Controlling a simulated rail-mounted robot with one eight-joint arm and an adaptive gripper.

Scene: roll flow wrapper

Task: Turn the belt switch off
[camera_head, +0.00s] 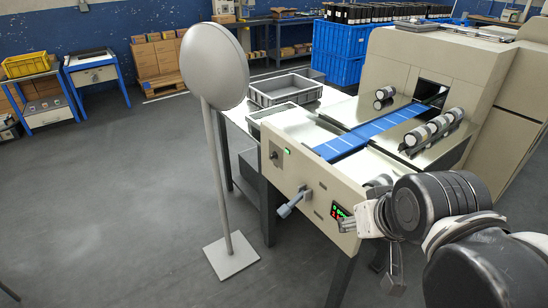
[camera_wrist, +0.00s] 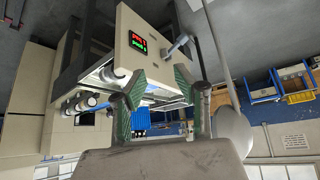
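The machine's beige front panel (camera_head: 315,190) carries a grey lever (camera_head: 292,203), which sticks out and tilts down to the left. A small green-lit element (camera_head: 287,151) and a dark knob (camera_head: 274,155) sit at the panel's left end. No readable label shows which control is the belt switch. A display with red and green digits (camera_head: 340,212) is at the right end. The lever (camera_wrist: 178,46) and display (camera_wrist: 138,43) also show in the wrist view, beyond my fingertips. My gripper (camera_wrist: 160,75) is open and empty, near the panel's right end in the head view (camera_head: 368,256).
A blue belt (camera_head: 370,136) runs into the machine, with dark-and-white rolls (camera_head: 432,130) beside it. A grey crate (camera_head: 284,90) stands behind the panel. A round disc on a pole (camera_head: 214,66) stands left of the panel. The floor at the left is clear.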

